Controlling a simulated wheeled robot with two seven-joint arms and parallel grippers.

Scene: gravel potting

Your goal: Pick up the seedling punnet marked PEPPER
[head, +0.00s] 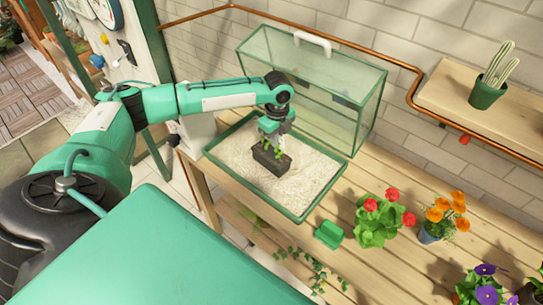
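My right gripper does not show.
A glass case (318,80) with a white handle stands behind the tray. A green block-like object (329,234) lies on the wooden table (365,172) in front. Red flowers (377,230), orange flowers (445,212) and purple flowers (483,285) stand to the right. A potted cactus (487,92) is on a shelf.

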